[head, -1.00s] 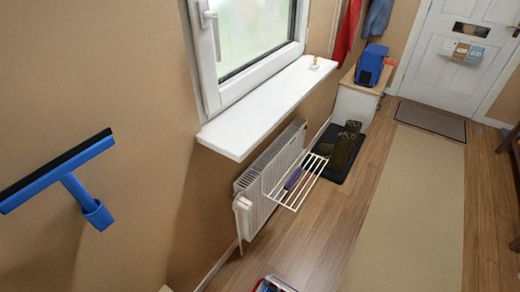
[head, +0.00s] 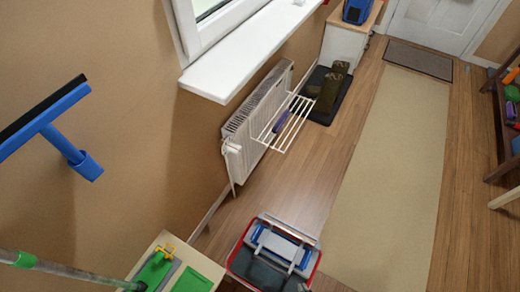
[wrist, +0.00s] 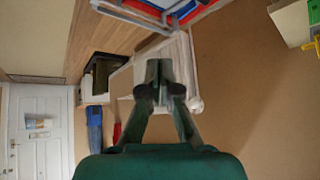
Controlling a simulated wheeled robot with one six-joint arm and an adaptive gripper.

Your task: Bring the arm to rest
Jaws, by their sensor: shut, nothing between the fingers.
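My gripper (wrist: 158,88) is dark green and shows in the wrist view. Its two fingers come together at the tips, and nothing is held between them. White surfaces lie behind the fingertips; I cannot tell how far off they are. My arm and gripper do not show in the head view.
In the head view a white radiator (head: 237,135) carries a wire rack (head: 289,124) below a white windowsill (head: 230,72). A blue squeegee (head: 55,125) is at left. A red, blue and grey container (head: 309,272) stands low centre. The beige runner (head: 388,165) is clear.

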